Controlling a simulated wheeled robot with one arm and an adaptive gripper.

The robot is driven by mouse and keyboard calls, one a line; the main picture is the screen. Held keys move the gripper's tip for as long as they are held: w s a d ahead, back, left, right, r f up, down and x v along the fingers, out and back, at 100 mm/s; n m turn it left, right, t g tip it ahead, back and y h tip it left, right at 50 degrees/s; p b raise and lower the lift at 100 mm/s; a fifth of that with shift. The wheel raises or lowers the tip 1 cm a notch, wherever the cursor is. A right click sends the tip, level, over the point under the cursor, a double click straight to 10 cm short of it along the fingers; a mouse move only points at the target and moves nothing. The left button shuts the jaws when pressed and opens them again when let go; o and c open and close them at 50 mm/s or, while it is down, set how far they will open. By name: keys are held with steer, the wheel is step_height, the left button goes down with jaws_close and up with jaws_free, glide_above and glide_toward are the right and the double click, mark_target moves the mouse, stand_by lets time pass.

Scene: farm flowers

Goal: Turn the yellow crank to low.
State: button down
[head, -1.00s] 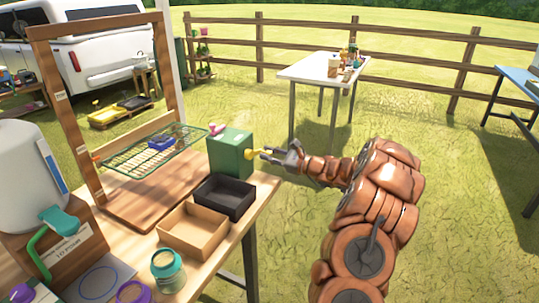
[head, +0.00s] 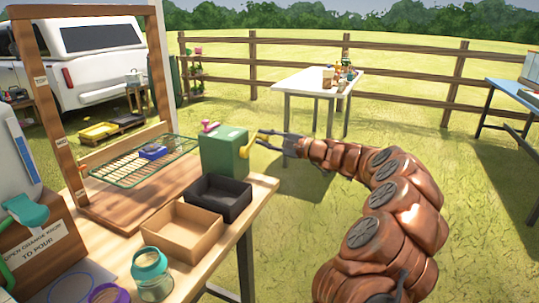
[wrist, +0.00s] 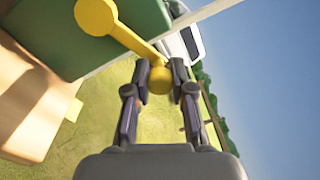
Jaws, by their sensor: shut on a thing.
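The yellow crank (head: 247,147) sits on the right face of a green box (head: 222,152) on the wooden table. Its arm slopes up and right from the hub in the head view. In the wrist view, the crank's round knob (wrist: 160,80) is between the two fingers of my gripper (wrist: 160,77), which are shut on it. In the head view my gripper (head: 262,140) reaches the knob from the right. A green wire rack (head: 125,172) hangs in a wooden frame (head: 160,60), below the post's middle label (head: 60,142) and near the lower label (head: 80,193).
A blue item (head: 152,152) lies on the rack. A black tray (head: 218,198), a cardboard tray (head: 180,230) and a teal-lidded jar (head: 150,275) stand on the near table. A white table (head: 300,80) is behind. Grass is open to the right.

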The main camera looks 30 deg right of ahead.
steer(key=n+b, duration=0.1)
steer(key=r+n+b, duration=0.1)
steer(key=n+b, duration=0.1)
steer(key=shift+s+a+r, duration=0.15)
steer(key=shift+s+a, duration=0.1)
steer(key=shift+a, duration=0.1)
steer(key=a+r+n+b, duration=0.1)
steer(key=n+b, duration=0.1)
steer(key=b, duration=0.1)
steer(key=s+a+r+n+b, duration=0.1)
steer(key=n+b, duration=0.2)
steer(key=s+a+r+n+y+b, duration=0.1)
steer(key=n+b, duration=0.2)
steer(key=shift+s+a+r+b, duration=0.1)
steer(key=shift+s+a+b, duration=0.05)
steer(key=shift+b, duration=0.2)
steer(key=c, duration=1)
jaws_free()
steer(key=v, duration=1.2)
steer(key=shift+r, duration=0.15)
